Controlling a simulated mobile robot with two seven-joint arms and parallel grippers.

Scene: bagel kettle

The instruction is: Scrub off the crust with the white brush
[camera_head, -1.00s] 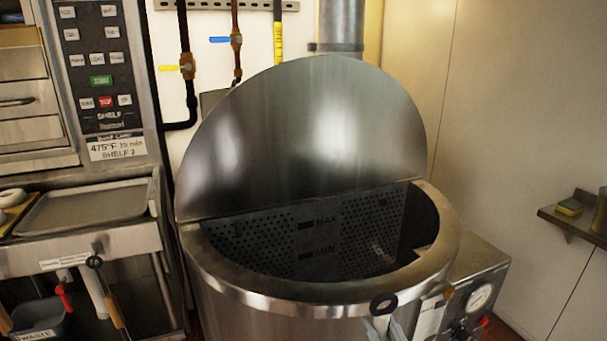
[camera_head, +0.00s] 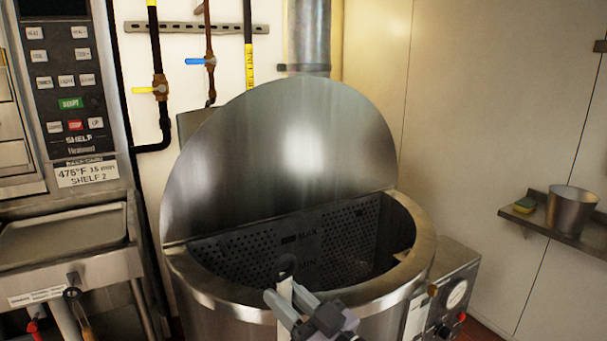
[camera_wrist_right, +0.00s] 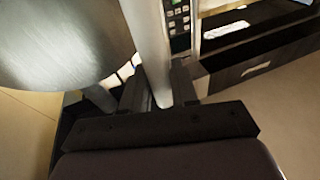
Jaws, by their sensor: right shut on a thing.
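My right gripper (camera_head: 290,300) is shut on the white brush (camera_head: 285,287), at the front rim of the steel kettle (camera_head: 205,288). The brush's pale handle stands up between the fingers, with a dark loop at its top end; its bristle end is hidden. In the right wrist view the pale handle (camera_wrist_right: 150,45) runs between the two fingers (camera_wrist_right: 158,98). Inside the kettle a perforated panel (camera_head: 330,245) carries MAX and MIN marks. I cannot clearly make out any crust. My left gripper is out of view.
The kettle's half-round lid (camera_head: 280,140) stands raised behind the opening. A control box with a gauge (camera_head: 456,293) sits at its right. A wall shelf (camera_head: 545,225) holds a sponge (camera_head: 524,205) and a metal pot (camera_head: 571,210). An oven and tray (camera_head: 65,235) stand left.

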